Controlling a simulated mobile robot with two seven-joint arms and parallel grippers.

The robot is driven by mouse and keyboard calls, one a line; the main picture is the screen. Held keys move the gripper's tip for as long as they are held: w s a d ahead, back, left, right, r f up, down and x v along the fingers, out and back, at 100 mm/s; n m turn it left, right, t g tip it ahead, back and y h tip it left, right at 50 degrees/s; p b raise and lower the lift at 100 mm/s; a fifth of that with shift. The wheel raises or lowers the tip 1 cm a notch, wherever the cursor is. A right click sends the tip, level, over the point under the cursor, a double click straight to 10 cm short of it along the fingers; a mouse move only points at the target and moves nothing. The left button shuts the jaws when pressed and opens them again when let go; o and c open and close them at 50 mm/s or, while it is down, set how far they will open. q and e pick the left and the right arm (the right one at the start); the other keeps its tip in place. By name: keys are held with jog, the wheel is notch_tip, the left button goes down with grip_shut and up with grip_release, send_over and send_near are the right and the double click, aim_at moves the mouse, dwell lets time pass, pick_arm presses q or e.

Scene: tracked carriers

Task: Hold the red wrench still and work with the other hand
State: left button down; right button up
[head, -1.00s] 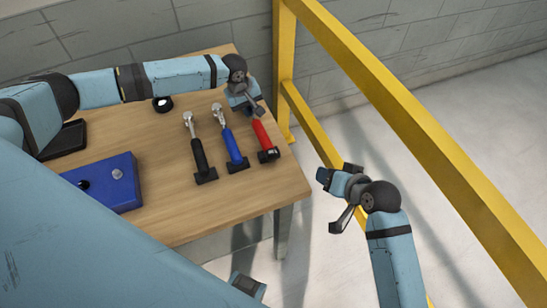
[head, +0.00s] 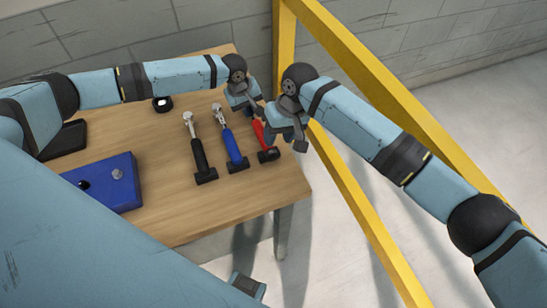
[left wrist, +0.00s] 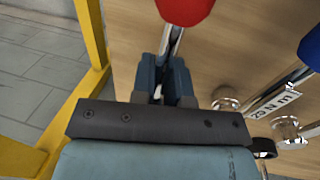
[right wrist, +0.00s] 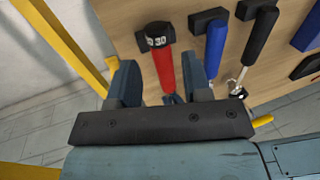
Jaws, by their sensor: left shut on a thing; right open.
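The red wrench (head: 259,134) lies at the right side of the table, with a red grip and a black end cap. My left gripper (left wrist: 164,72) is shut on its metal shaft, just beyond the red grip (left wrist: 185,8). In the head view the left gripper (head: 252,108) hides the wrench's far end. My right gripper (head: 284,138) is open beside the red grip at the table's right edge. In the right wrist view the red grip (right wrist: 164,72) shows between the open fingers (right wrist: 160,80); I cannot tell whether they are around it or above it.
A blue wrench (head: 232,147) and a black wrench (head: 198,157) lie to the left on the wooden table (head: 210,205). A blue box (head: 120,195), a black tray (head: 66,138) and a small black round thing (head: 162,104) are farther left. A yellow rail (head: 365,215) runs close along the right side.

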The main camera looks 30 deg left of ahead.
aim_at(273, 152)
jog(key=shift+x, duration=3.35)
jog(key=shift+w+d, duration=0.1)
jog(key=shift+w, duration=0.05)
